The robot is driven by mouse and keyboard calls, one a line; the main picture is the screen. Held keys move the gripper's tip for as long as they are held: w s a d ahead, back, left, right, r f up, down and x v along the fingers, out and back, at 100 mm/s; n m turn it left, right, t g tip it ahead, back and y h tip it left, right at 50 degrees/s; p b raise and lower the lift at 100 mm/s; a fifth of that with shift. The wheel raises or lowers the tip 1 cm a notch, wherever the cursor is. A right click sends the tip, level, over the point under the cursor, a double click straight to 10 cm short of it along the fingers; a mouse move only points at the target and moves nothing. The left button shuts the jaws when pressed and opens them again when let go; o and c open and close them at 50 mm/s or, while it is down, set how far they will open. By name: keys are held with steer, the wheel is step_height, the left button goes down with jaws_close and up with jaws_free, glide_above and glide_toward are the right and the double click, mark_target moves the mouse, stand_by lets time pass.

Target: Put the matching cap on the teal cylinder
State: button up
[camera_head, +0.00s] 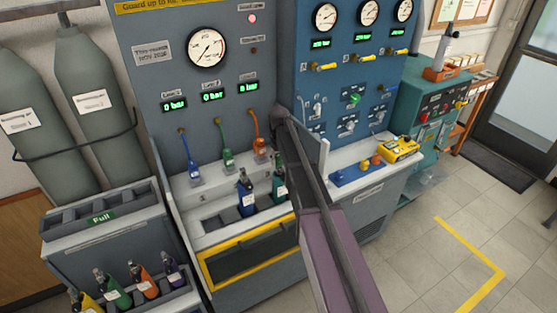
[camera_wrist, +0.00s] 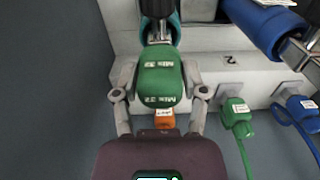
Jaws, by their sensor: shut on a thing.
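The teal cylinder (camera_head: 278,185) stands in the bench rack in the head view, partly hidden by my arm. In the wrist view its teal edge shows (camera_wrist: 174,40) around a silver fitting and a dark top. My gripper (camera_wrist: 160,78) is shut on a green cap (camera_wrist: 160,90) with "Mix 32" lettering, a finger on each side. The cap lies just below the silver fitting in the wrist picture. I cannot tell if they touch. My gripper is hidden behind my arm in the head view.
A blue cylinder (camera_head: 247,195) stands beside the teal one. Blue (camera_head: 194,172), green (camera_head: 228,160) and orange (camera_head: 260,148) hose connectors are behind them; the orange one is close to my gripper in the wrist view (camera_wrist: 165,119). A yellow device (camera_head: 399,149) sits at right.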

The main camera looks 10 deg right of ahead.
steer(key=shift+f+b, duration=0.5)
steer(key=shift+f, duration=0.05)
stand_by(0.4)
steer(key=o, duration=1.2)
steer(key=shift+r, duration=0.25)
